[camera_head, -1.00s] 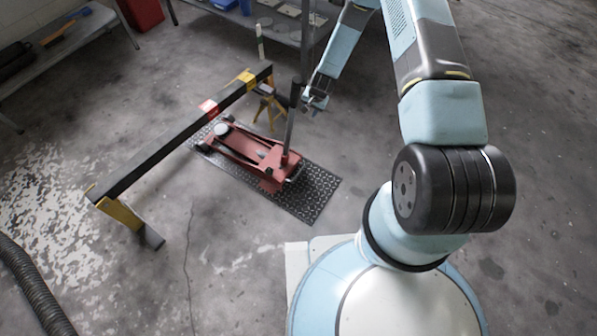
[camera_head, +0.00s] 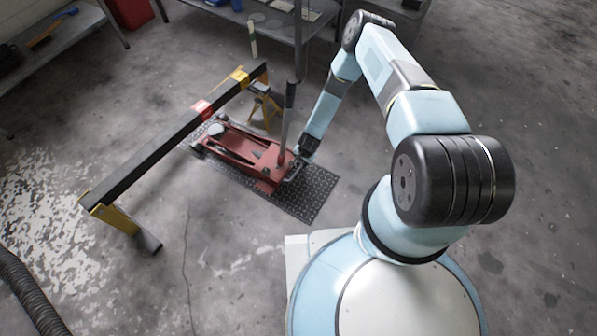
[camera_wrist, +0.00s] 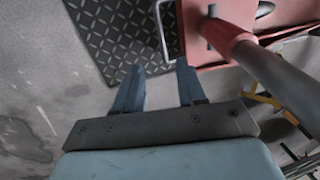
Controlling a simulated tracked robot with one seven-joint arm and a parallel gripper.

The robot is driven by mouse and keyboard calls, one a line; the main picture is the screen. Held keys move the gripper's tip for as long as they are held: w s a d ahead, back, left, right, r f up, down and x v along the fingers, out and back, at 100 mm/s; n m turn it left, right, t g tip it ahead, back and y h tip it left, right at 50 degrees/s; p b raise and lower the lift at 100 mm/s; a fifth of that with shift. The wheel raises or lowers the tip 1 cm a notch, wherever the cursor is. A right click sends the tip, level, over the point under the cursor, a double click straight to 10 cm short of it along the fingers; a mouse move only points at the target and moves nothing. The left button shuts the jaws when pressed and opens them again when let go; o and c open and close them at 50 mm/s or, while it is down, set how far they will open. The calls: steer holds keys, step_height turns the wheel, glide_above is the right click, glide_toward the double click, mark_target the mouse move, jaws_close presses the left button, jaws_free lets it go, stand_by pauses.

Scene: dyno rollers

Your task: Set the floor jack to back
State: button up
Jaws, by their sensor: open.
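The red floor jack (camera_head: 240,149) lies on a black diamond-plate mat (camera_head: 318,188), with its handle (camera_head: 288,112) standing nearly upright at its right end. My gripper (camera_head: 298,163) is low beside that end of the jack, just right of the handle base. In the wrist view my gripper (camera_wrist: 158,80) is open, its two blue fingers apart with nothing between them. A light metal loop handle (camera_wrist: 162,35) on the jack's end lies just ahead of the fingertips. The red jack body (camera_wrist: 222,25) and the slanting grey handle (camera_wrist: 285,85) show at right.
A long black beam (camera_head: 165,145) with red and yellow bands stands on yellow feet along the jack's left side. A yellow stand (camera_head: 264,105) is behind the jack. Grey shelves (camera_head: 268,25) stand at the back. A black hose (camera_head: 30,295) lies at lower left. Floor in front is clear.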

mark_target(296, 173)
steer(key=f, duration=0.4)
steer(key=w+a+f, duration=0.1)
steer(key=f, duration=0.3)
steer(key=a+f, duration=0.1)
steer(key=f, duration=0.3)
steer(key=shift+w+a+f, duration=0.1)
steer(key=shift+w, duration=0.05)
jaws_close()
stand_by(0.3)
